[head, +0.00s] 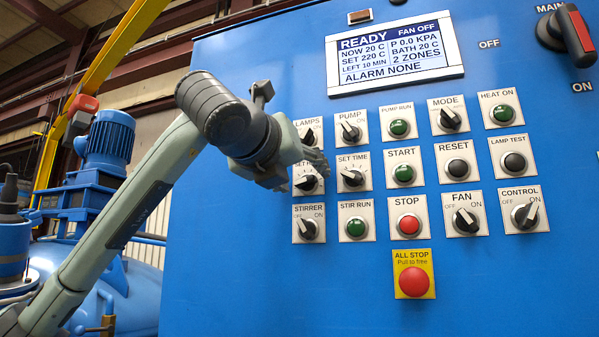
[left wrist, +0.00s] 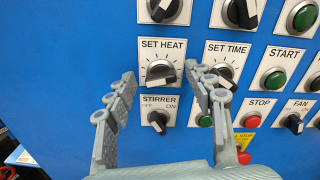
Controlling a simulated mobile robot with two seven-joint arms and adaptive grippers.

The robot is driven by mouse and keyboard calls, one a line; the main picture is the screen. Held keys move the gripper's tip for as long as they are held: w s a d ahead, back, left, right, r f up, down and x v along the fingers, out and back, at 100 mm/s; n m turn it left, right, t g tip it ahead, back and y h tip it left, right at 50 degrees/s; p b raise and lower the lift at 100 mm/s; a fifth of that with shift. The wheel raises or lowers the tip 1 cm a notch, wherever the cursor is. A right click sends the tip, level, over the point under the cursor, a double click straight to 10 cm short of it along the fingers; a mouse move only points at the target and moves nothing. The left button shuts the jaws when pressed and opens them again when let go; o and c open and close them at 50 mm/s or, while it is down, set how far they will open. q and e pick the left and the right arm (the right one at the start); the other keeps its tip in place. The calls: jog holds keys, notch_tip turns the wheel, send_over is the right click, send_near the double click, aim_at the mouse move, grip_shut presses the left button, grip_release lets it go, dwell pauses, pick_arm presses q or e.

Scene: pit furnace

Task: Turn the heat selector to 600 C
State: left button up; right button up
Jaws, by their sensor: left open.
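The heat selector, labelled SET HEAT (left wrist: 160,72), is a black knob on a white plate in the left wrist view. In the head view its plate (head: 299,184) is partly hidden behind my left gripper. I cannot tell exactly which mark its pointer is on. My left gripper (head: 318,163) is open in front of the panel. In the left wrist view its fingers (left wrist: 163,80) spread to either side of the knob, which shows between them; I see no clear contact. The display (head: 394,52) reads READY, SET 220 C, NOW 20 C. My right gripper is not in view.
The SET TIME knob (head: 352,177) is close on the right, the LAMPS switch (head: 309,133) above and the STIRRER switch (head: 308,228) below. A red ALL STOP button (head: 413,282) is lower right. A blue motor (head: 108,140) stands left of the cabinet.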

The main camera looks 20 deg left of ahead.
pick_arm(q)
jog(key=c, duration=1.1)
